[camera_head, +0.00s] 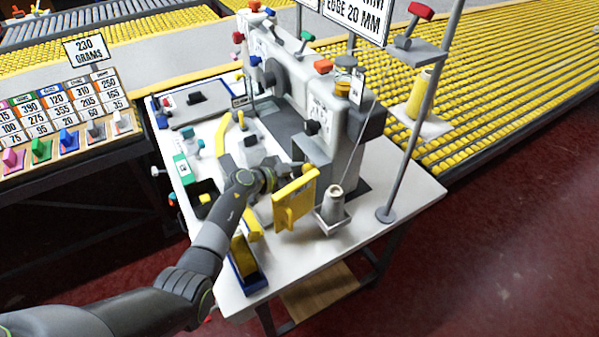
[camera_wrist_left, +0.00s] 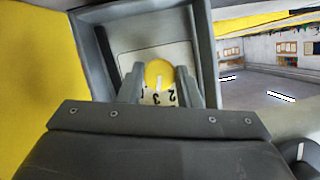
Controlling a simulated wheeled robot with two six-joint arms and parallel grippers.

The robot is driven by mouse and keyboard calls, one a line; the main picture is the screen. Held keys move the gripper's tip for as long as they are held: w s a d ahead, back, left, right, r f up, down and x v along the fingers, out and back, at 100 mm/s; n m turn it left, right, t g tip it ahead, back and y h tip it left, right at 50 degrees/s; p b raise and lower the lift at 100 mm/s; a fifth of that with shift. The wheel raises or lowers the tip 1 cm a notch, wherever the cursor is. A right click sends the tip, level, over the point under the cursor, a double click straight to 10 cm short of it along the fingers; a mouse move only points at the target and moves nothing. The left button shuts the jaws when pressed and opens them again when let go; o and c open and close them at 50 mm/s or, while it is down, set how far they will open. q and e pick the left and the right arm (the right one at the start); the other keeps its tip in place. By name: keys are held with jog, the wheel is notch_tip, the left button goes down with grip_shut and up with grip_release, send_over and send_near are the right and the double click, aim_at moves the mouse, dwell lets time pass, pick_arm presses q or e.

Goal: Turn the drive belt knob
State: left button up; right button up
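The drive belt knob (camera_wrist_left: 159,72) is a round yellow knob with a white pointer mark, set in a grey-framed recess (camera_wrist_left: 205,50) of the machine. A dial with black numbers, among them 3 and 2, shows just below it. My left gripper (camera_wrist_left: 160,82) has one finger on each side of the knob, close against it, with no clear gap. In the head view my left gripper (camera_head: 280,172) is at the front of the grey sewing machine (camera_head: 285,75), beside an open yellow cover (camera_head: 294,203); its fingertips and the knob are hidden there. My right gripper is not in view.
The white machine table (camera_head: 400,195) carries a thread cone (camera_head: 335,202) and a grey pole (camera_head: 408,130) on the right. A blue-rimmed tray (camera_head: 246,272) stands at its front edge. A numbered weight rack (camera_head: 62,110) is at the left; yellow roller conveyors (camera_head: 520,70) lie behind.

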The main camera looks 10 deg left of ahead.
pick_arm(q)
jog(key=shift+c, duration=1.4)
jog(key=shift+r+m+t+p, duration=0.15)
jog(key=shift+m+t+p, duration=0.2)
jog(key=shift+p, duration=0.3)
jog(key=shift+f+m+t+y+p, duration=0.2)
jog(key=shift+m+t+y+p, duration=0.15)
jog(key=shift+m, duration=0.2)
jog(key=o, duration=1)
jog(key=shift+s, duration=0.1)
